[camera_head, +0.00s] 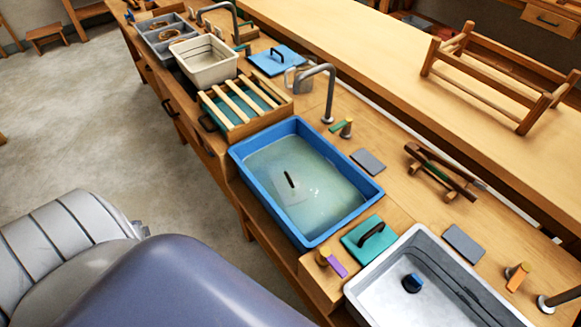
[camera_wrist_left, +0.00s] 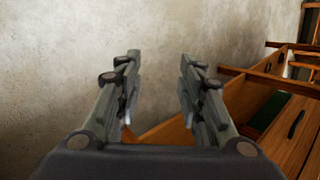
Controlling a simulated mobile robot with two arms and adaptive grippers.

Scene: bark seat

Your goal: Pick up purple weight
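A small purple piece (camera_head: 337,265) lies on the wooden counter beside a short brass-coloured peg (camera_head: 322,256), between the blue basin and the light grey sink. It is the only small purple thing I can make out, and I cannot tell for certain that it is the weight. My left gripper (camera_wrist_left: 158,75) shows in the left wrist view, with its two fingers wide apart and nothing between them. It faces a bare wall, and no purple thing is in that view. Neither gripper shows in the head view.
A blue basin (camera_head: 372,190) of cloudy water stands behind the purple piece. A teal lidded block (camera_head: 355,243) and light grey sink (camera_head: 385,287) are to its right. A metal tap (camera_head: 330,90) rises behind the basin. Wooden furniture (camera_wrist_left: 285,140) stands right in the wrist view.

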